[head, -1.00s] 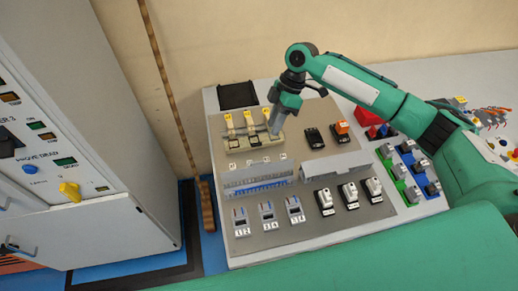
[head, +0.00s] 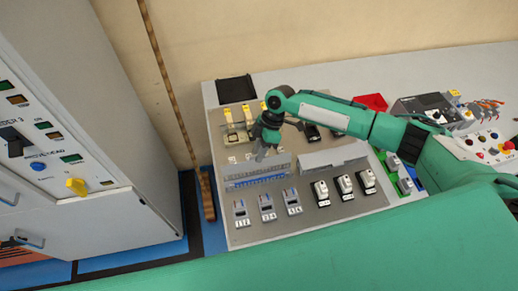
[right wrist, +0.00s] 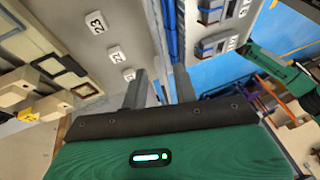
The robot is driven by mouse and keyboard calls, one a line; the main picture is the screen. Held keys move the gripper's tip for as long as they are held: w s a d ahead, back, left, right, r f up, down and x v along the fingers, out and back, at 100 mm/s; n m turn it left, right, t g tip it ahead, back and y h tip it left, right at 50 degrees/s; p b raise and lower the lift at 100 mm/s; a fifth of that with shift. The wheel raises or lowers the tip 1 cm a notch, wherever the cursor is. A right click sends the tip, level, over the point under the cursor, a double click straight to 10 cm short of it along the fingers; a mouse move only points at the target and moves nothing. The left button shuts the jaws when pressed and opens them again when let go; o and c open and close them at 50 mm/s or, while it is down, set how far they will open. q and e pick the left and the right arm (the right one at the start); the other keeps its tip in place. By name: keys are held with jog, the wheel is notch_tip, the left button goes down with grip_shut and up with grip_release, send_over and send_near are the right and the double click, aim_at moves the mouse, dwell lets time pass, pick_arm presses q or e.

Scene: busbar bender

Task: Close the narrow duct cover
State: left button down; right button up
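A slotted duct (head: 258,178) with blue inside runs across the left middle of the grey panel. It also shows in the right wrist view (right wrist: 158,28), beyond the fingers. I cannot clearly make out its narrow cover. My right gripper (head: 262,157) points down just behind this duct, over the row of white number tags. In the right wrist view its two fingers (right wrist: 159,88) stand apart with nothing visibly held between them. Whether they touch the duct cannot be told. My left gripper is not in view.
A wider grey duct (head: 335,158) lies right of the slotted one. Yellow-topped fuse parts (head: 228,117) stand behind. Several breakers (head: 267,207) and white-topped switches (head: 344,185) stand in front. A red bin (head: 371,102) is behind right; a grey cabinet (head: 90,120) stands left.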

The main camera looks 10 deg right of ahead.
grip_shut()
